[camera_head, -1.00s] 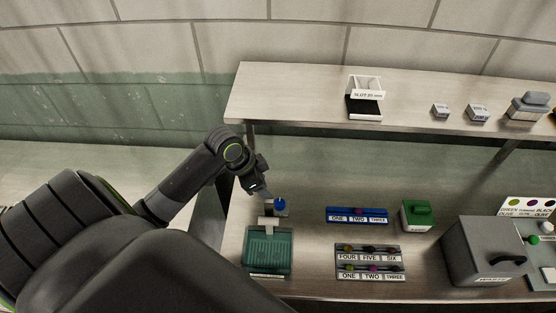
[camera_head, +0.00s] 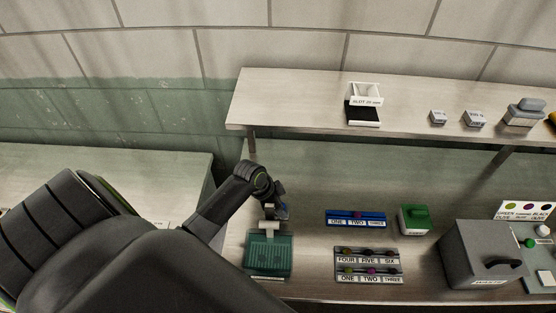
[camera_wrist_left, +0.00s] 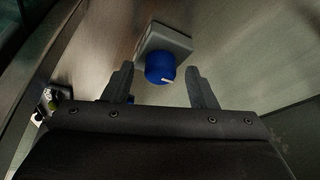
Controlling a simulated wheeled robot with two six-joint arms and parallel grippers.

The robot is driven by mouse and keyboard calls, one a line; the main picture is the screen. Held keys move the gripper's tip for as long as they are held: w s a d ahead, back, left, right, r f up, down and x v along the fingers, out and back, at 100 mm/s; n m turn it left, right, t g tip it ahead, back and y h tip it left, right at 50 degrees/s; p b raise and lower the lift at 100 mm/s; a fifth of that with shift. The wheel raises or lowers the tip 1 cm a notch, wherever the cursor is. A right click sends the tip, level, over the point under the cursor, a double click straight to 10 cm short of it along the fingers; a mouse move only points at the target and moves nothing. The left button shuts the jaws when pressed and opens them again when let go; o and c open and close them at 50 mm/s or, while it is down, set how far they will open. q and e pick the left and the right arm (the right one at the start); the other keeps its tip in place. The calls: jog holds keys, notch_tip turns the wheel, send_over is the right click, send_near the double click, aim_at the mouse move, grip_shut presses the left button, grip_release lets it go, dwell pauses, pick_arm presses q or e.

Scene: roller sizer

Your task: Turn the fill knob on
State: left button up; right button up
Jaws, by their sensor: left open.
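The fill knob (camera_wrist_left: 160,67) is a blue round knob with a white pointer line, on a small grey block (camera_wrist_left: 163,41). In the left wrist view it lies between the tips of my open left gripper (camera_wrist_left: 160,82), with a gap on each side. In the head view my left gripper (camera_head: 277,212) is above the back of the green ribbed tray (camera_head: 268,257) and hides the knob. My right gripper is out of view.
A blue numbered rack (camera_head: 356,225) and a grey rack (camera_head: 368,281) lie to the right. A green-lidded box (camera_head: 414,219) and a large grey waste box (camera_head: 470,247) stand further right. A shelf (camera_head: 300,95) runs above the back of the table.

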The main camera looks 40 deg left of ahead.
pick_arm(q)
jog(key=shift+c, duration=0.4)
jog(key=c, duration=0.9)
